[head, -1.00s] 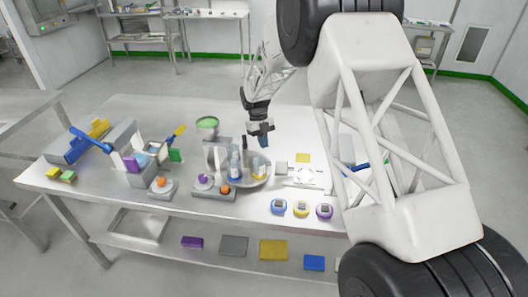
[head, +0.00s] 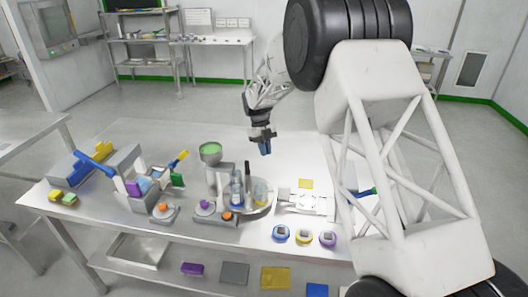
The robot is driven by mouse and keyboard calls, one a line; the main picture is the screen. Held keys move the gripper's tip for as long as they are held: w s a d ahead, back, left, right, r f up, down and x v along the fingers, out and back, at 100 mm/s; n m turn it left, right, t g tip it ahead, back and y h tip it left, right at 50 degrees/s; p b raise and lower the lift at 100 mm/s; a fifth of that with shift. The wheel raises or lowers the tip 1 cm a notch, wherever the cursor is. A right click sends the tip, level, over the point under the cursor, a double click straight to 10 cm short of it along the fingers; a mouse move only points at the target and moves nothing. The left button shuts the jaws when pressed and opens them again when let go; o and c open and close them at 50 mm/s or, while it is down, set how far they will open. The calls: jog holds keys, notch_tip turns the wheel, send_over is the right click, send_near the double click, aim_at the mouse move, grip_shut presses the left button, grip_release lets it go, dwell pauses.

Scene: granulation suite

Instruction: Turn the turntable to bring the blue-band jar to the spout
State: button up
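The round grey turntable (head: 262,209) is on the steel table, with small jars on it. A jar with blue on it (head: 237,190) stands on its left part, close to the grey dispenser. A jar with yellowish contents (head: 260,193) stands to its right. A dark upright peg (head: 247,170) rises behind them. The dispenser (head: 222,177) has a hopper of green material (head: 209,149) on top; its spout is too small to make out. My gripper (head: 265,150) hangs above and behind the turntable, pointing down, touching nothing. Its blue fingertips are too small to show any gap.
Bare table lies behind the turntable.

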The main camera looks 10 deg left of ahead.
jog(key=o, duration=0.5)
jog(key=shift+r, duration=0.1)
jog(key=shift+o, duration=0.4)
jog(key=shift+s+a+r+n, duration=0.1)
jog(key=shift+s+n, duration=0.05)
jog(key=shift+n, duration=0.35)
notch_tip(320, 180, up, 9)
jog(key=n+t+y, duration=0.3)
jog(key=n+t, duration=0.1)
jog(key=n, duration=2.7)
send_over(247, 165)
jog(key=shift+f, duration=0.2)
jog(key=shift+f, duration=0.1)
jog(key=shift+f, duration=3.8)
